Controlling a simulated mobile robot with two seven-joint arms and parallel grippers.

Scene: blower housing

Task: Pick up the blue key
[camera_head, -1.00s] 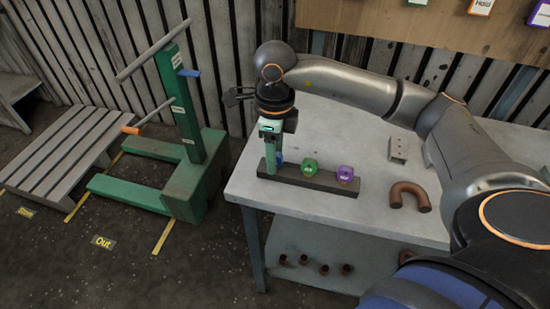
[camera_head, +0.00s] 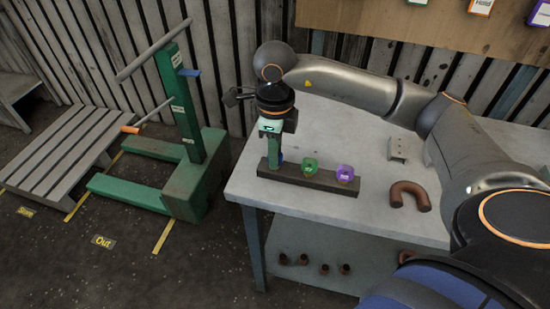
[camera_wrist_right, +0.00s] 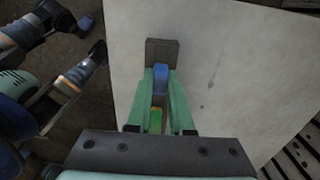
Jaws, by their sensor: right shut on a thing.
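The blue key (camera_wrist_right: 161,78) sits at the end of a dark rack bar, between the green fingers of my right gripper (camera_wrist_right: 162,84) in the right wrist view. My right gripper is shut on it. In the head view my right gripper (camera_head: 272,157) points down at the rack's left end and hides most of the blue key (camera_head: 281,158). I cannot tell whether the key is clear of the rack.
The dark rack (camera_head: 318,180) also holds a green key (camera_head: 309,166) and a purple key (camera_head: 345,173). A brown U-shaped pipe (camera_head: 410,194) and a grey bracket (camera_head: 397,149) lie on the table (camera_head: 376,205). A green lift (camera_head: 190,165) stands left on the floor.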

